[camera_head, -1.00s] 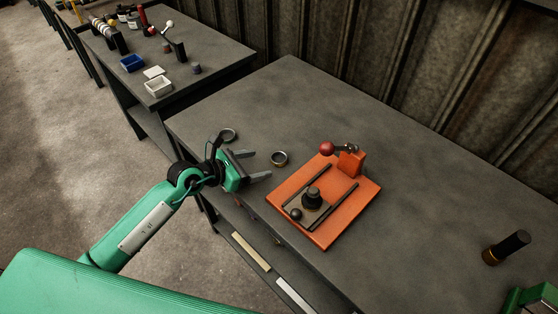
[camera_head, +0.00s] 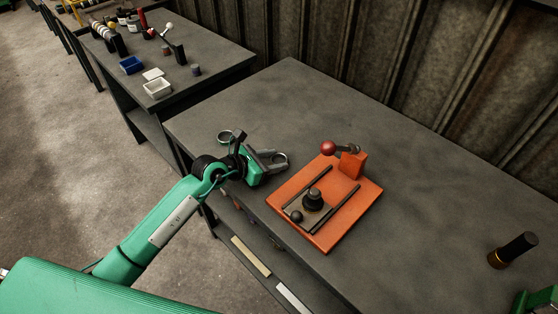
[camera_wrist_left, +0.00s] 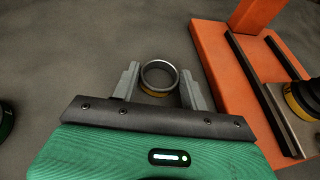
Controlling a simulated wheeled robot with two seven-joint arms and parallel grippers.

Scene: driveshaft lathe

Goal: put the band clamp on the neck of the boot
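The band clamp, a metal ring with a gold-coloured lower band (camera_wrist_left: 159,78), lies on the table between the fingers of my left gripper (camera_head: 275,161). In the left wrist view, the open fingers (camera_wrist_left: 160,85) stand on either side of it, with a small gap at each side. The boot, a black stepped piece (camera_head: 313,199), stands upright on the orange fixture to the right of my left gripper. Its edge shows in the left wrist view (camera_wrist_left: 300,92). Only a green part of my right gripper (camera_head: 535,301) shows at the bottom right corner; its fingers are unclear.
The orange fixture (camera_head: 340,220) has dark rails and a red-knobbed lever (camera_head: 328,148). A black cylinder with a brass base (camera_head: 514,249) stands at the far right. The table (camera_head: 420,170) between is clear.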

